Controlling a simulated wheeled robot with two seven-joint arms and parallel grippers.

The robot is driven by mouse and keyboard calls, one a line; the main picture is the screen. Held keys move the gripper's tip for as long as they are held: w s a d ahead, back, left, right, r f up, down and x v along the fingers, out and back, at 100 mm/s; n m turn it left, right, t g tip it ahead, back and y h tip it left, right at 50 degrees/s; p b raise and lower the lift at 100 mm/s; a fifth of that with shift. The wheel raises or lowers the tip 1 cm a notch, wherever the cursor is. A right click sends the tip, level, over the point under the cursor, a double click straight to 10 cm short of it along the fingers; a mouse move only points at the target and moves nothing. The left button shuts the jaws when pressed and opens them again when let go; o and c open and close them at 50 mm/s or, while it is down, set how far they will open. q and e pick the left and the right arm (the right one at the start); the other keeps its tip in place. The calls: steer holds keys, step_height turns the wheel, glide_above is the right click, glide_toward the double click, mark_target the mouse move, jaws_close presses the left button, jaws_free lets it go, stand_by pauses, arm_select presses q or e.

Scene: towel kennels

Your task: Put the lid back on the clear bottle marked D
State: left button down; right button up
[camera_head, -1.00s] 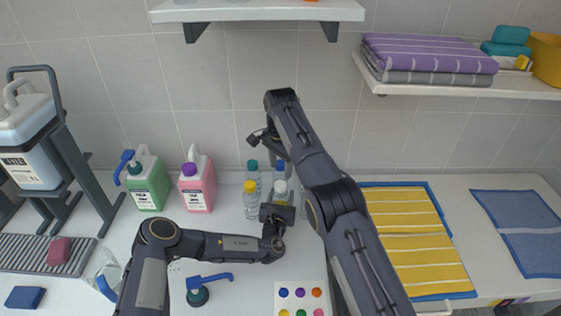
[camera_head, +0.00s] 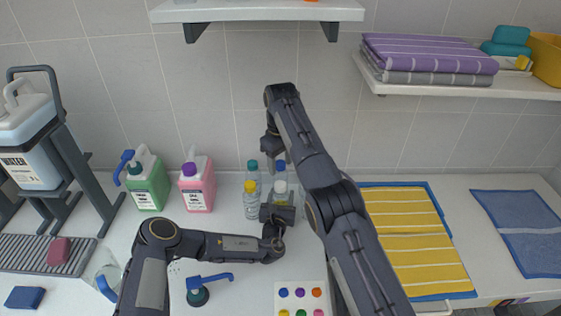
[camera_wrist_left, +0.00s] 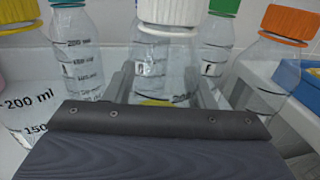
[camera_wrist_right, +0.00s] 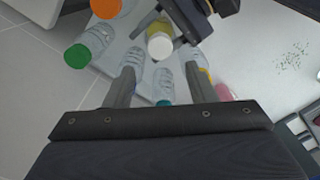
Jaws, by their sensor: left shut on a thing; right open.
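My left gripper (camera_head: 279,216) is shut on a clear bottle (camera_wrist_left: 165,57) with a white lid (camera_head: 280,187); something yellow shows low in it. My right gripper (camera_wrist_right: 161,68) is open above the back bottles. In its wrist view a teal-lidded bottle (camera_wrist_right: 163,85) shows between its fingers. Other clear bottles have a yellow lid (camera_head: 250,187), a blue lid (camera_head: 279,164), a green lid (camera_wrist_right: 77,56) and an orange lid (camera_wrist_right: 106,8). I see no open bottle neck.
A green jug (camera_head: 148,183) and a pink jug (camera_head: 198,188) stand left of the bottles. A pump head (camera_head: 199,293) and a card with coloured dots (camera_head: 300,299) lie in front. A yellow towel (camera_head: 415,240) lies right of my right arm. A shelf (camera_head: 270,10) hangs above.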

mark_target(280, 184)
steer(key=shift+f, duration=0.1)
steer(key=shift+f, duration=3.9)
steer(key=shift+c, duration=0.3)
steer(key=c, duration=0.9)
steer(key=m, duration=0.6)
steer(key=shift+m, duration=0.4)
steer(key=shift+c, duration=0.2)
steer(key=m, duration=0.4)
steer(key=shift+m, duration=0.4)
steer(key=m, duration=0.3)
steer(key=o, duration=1.1)
steer(key=shift+c, duration=0.2)
